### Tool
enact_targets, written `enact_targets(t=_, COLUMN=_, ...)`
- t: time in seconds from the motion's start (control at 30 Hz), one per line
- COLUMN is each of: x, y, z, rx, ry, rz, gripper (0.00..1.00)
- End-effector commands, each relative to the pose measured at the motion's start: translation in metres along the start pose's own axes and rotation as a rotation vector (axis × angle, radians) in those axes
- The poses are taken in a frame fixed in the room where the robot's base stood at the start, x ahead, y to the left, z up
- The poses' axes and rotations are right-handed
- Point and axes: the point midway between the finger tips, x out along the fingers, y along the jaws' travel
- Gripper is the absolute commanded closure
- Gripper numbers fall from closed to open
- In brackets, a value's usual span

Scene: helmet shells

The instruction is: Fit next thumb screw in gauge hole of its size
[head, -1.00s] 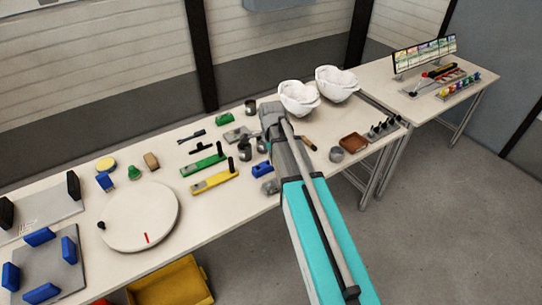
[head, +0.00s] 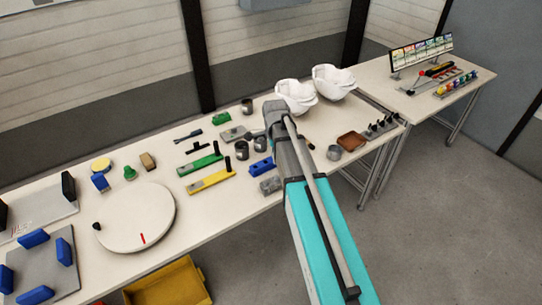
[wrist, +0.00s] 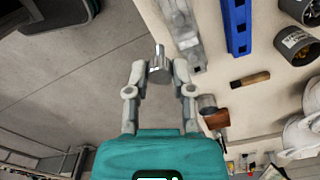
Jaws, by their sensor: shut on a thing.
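My gripper (wrist: 159,72) is shut on a small shiny metal cylinder, seemingly a thumb screw (wrist: 158,56). It stands out beyond the fingertips. In the wrist view the grey floor lies behind it, and a grey metal block (wrist: 181,32) is just to its right, apart from it. This block also shows at the table's front edge in the head view (head: 270,185). I cannot tell whether it is the gauge; no gauge hole is clear. In the head view my arm hides the fingers and the held piece.
A blue block (wrist: 237,25), a short wooden rod (wrist: 250,79) and grey cups (wrist: 297,44) lie right of the gripper. A brown tray (head: 352,141) and a rack of dark upright pieces (head: 380,126) stand at the table's right end. White helmet shells (head: 296,96) are behind.

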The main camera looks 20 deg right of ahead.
Motion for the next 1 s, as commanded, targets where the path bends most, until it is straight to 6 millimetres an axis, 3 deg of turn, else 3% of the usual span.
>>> enact_targets(t=1.0, x=0.040, y=-0.032, z=-0.052, rx=0.000, ry=0.000, rz=0.000, gripper=1.00)
